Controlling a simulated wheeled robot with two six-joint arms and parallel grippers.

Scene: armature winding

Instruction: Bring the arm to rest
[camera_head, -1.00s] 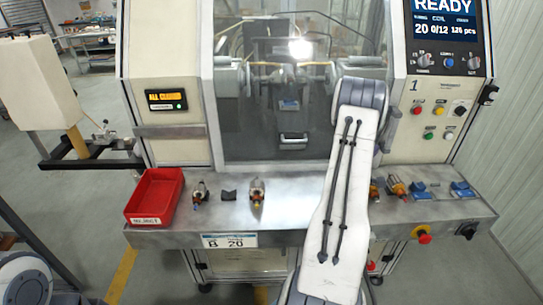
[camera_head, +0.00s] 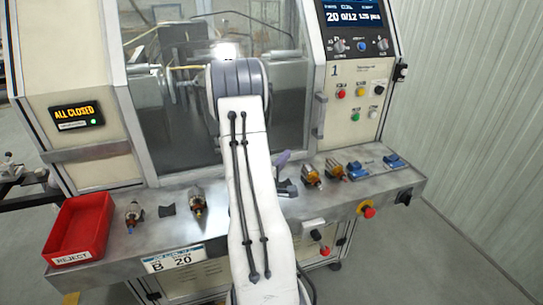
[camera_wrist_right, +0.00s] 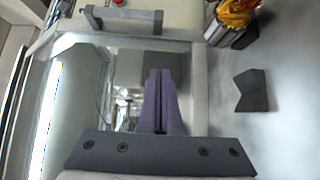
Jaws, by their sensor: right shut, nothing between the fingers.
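My right arm rises from the bottom middle of the head view, in front of the winding machine. Its white link and grey elbow cover part of the glass door (camera_head: 180,110). The purple fingers of my right gripper (camera_head: 283,160) show just right of the arm, over the shelf. In the right wrist view the fingers (camera_wrist_right: 160,75) are together, with nothing between them. They point toward the glass door, and whether they touch anything cannot be told. My left gripper is not in view.
The metal shelf (camera_head: 120,257) carries a red reject bin (camera_head: 68,238), a dark V-shaped block (camera_head: 167,210), several armatures (camera_head: 311,175) and blue pieces (camera_head: 393,160). The V-shaped block (camera_wrist_right: 252,91) lies right of the fingers in the wrist view. A red knob (camera_head: 367,209) is on the front.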

